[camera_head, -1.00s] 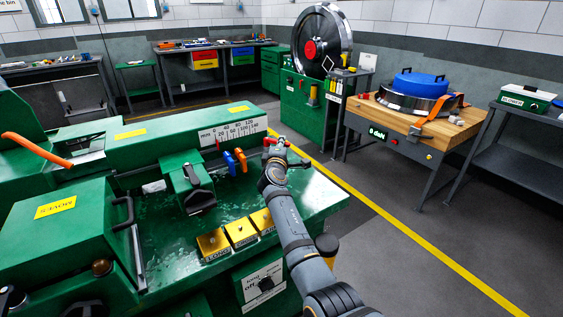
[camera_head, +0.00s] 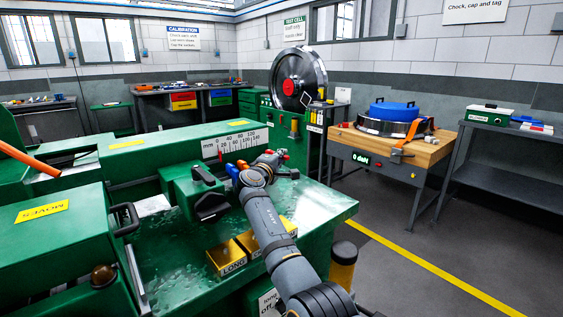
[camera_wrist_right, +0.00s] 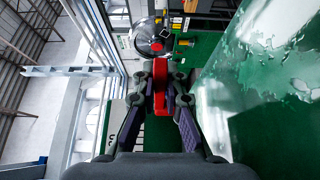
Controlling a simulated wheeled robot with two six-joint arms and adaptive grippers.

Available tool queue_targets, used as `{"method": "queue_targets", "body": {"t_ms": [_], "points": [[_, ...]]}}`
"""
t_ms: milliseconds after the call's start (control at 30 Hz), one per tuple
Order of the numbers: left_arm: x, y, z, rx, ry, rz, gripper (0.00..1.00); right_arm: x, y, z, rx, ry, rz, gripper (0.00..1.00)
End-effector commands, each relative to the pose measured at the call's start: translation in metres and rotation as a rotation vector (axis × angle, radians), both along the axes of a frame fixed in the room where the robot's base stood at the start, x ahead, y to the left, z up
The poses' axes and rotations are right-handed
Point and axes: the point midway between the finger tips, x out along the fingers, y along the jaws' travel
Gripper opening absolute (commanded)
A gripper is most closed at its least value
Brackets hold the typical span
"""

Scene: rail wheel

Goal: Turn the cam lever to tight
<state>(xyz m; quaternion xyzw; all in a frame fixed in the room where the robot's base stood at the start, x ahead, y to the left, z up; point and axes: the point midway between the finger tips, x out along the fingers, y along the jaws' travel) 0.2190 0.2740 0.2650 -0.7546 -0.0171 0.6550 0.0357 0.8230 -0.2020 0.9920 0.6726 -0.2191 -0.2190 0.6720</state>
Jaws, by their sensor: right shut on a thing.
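My right gripper (camera_head: 270,157) is over the far edge of the green machine bed, beside the blue lever (camera_head: 232,173) and the orange lever (camera_head: 243,165). In the right wrist view its two fingers (camera_wrist_right: 160,75) are shut on a red bar-like piece (camera_wrist_right: 162,104), which looks like a lever handle. Its base and pivot are hidden by the fingers. I cannot tell from any marking whether it is at tight. My left gripper is not in view.
The green machine (camera_head: 310,205) fills the lower left, with yellow blocks (camera_head: 227,257) and a black-handled clamp (camera_head: 205,195) on it. A wheel on a green stand (camera_head: 299,78) is behind. A wooden-topped bench (camera_head: 425,151) stands right, past open floor.

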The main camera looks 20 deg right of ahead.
Motion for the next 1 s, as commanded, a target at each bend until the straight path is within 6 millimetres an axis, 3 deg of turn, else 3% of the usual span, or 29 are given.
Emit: {"method": "queue_targets", "body": {"t_ms": [300, 333, 500, 833, 1000], "points": [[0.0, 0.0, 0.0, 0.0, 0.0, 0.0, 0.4, 0.0, 0.001, -0.002, 0.002, 0.002, 0.001, 0.0], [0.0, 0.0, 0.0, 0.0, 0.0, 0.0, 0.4, 0.0, 0.001, -0.002, 0.002, 0.002, 0.001, 0.13], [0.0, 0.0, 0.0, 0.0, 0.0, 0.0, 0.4, 0.0, 0.001, -0.001, 0.001, 0.002, 0.0, 0.34], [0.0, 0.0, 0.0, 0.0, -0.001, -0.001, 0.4, 0.0, 0.0, 0.004, 0.001, -0.001, -0.001, 0.34], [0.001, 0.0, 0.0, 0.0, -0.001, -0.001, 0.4, 0.0, 0.0, 0.037, -0.001, -0.006, 0.0, 0.34]]}}
